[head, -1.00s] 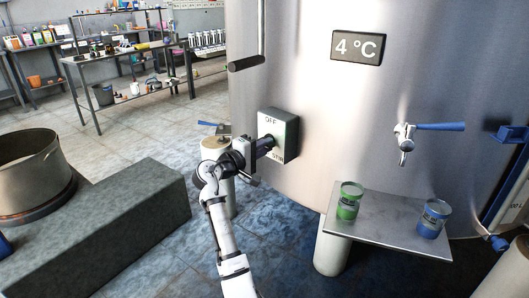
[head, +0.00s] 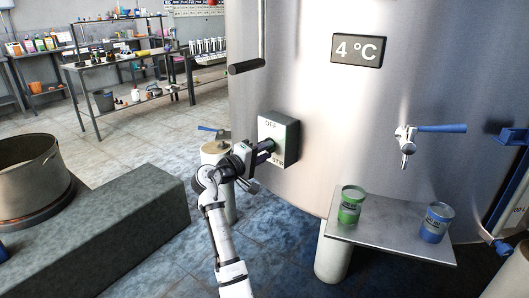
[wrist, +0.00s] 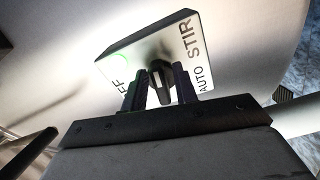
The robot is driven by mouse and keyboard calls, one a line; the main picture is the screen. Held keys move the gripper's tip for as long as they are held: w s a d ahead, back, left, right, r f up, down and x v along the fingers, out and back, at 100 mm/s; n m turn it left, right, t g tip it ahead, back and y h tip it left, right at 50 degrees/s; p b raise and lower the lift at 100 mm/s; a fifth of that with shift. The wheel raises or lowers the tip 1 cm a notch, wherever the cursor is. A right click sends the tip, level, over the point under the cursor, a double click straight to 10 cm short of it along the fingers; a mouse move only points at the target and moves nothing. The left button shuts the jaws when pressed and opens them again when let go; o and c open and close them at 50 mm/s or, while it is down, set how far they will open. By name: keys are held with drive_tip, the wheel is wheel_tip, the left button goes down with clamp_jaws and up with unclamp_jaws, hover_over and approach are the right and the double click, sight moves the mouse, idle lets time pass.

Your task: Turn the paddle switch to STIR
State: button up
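The switch box (head: 272,130) is mounted on the steel tank's wall, with OFF at the top of its face and STIR at the bottom. In the wrist view the box (wrist: 190,37) shows STIR, AUTO and part of OFF, with a green glow near OFF. The dark paddle (wrist: 160,84) stands out from the middle of the face. My gripper (wrist: 159,92) has one finger on each side of the paddle, with narrow gaps visible, so it looks open around it. In the head view my gripper (head: 262,150) hides the paddle and part of the face.
A tap with a blue handle (head: 440,128) is on the tank at the right. A green can (head: 351,206) and a blue can (head: 434,223) stand on a metal shelf (head: 375,236) below. A black-gripped bar (head: 246,67) hangs above the box.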

drive_tip(key=shift+o, duration=0.5)
drive_tip(key=b+v, duration=0.1)
drive_tip(key=v, duration=1.3)
drive_tip(key=shift+d, duration=0.1)
